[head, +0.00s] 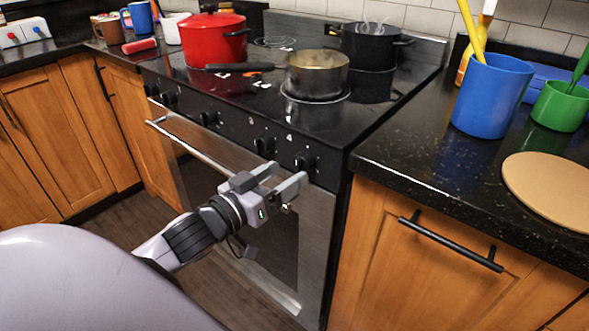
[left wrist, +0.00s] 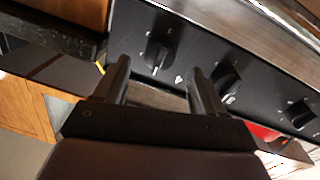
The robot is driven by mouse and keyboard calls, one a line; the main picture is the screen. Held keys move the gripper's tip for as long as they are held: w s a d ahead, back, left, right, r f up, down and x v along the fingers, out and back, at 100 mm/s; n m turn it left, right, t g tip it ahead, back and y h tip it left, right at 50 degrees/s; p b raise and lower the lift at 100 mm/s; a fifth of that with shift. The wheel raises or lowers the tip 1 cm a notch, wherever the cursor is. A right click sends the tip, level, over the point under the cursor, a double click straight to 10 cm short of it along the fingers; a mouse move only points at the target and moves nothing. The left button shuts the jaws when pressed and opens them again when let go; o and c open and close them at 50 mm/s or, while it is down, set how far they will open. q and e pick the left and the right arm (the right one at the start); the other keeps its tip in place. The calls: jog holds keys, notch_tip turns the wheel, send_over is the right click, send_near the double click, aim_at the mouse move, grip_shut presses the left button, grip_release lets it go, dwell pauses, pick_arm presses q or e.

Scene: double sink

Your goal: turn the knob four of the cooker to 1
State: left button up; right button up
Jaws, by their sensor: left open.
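Knob four (head: 305,162) is the black knob at the right end of the cooker's front panel, with a small white 4 above it. In the left wrist view, which looks upside down, it is the leftmost knob (left wrist: 158,55). My left gripper (head: 290,177) is open and empty, just in front of the panel near this knob. In the left wrist view its fingers (left wrist: 158,78) spread either side of the knob, which appears beyond their tips, with no contact visible. The knob's exact setting is too small to read. My right gripper is not in view.
The neighbouring knob (head: 264,146) is close on the left. The oven handle (head: 205,145) runs below the panel. A blue cup (head: 490,95) stands on the right counter.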

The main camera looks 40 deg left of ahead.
aim_at(296, 168)
pick_arm(q)
jog(key=shift+w+d, duration=0.15)
jog(key=shift+w, duration=0.8)
jog(key=shift+w+d, duration=0.15)
jog(key=shift+w, duration=0.8)
jog(key=c, duration=1.1)
